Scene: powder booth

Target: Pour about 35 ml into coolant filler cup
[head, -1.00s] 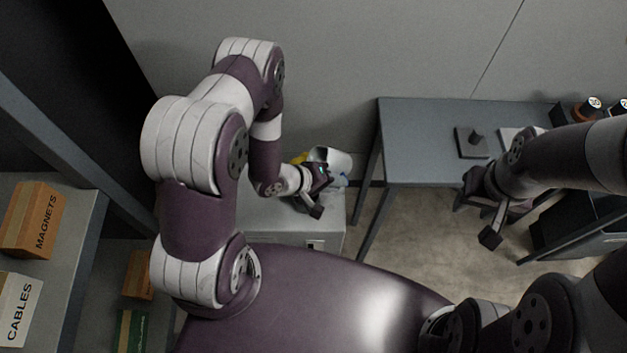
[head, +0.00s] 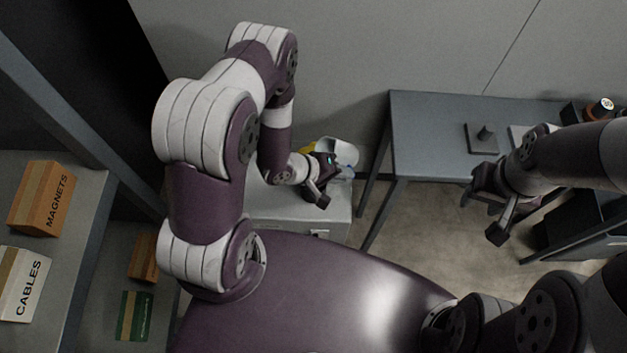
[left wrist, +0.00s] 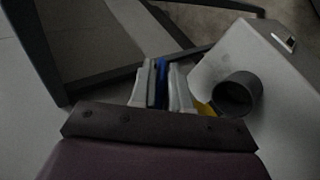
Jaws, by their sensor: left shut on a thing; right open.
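My left gripper (head: 322,190) is over the grey cabinet by the wall. It is shut on a pale item with a blue part (left wrist: 161,82), seen edge-on between the fingers in the left wrist view. I cannot tell its full shape or any liquid level. A dark round cup (left wrist: 237,93), which may be the coolant filler cup, stands to the right of the fingers, apart from them. In the head view a white container (head: 340,152) and a clear bluish item (head: 347,173) show just beyond the left gripper, partly hidden. My right gripper (head: 482,217) is open and empty.
The grey cabinet (head: 290,206) has bare top around the gripper. A grey table (head: 430,145) at the right bears a small dark block with a knob (head: 484,136). Shelves at the left hold boxes marked MAGNETS (head: 42,197) and CABLES (head: 22,283). A yellow item (left wrist: 204,109) is beside the cup.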

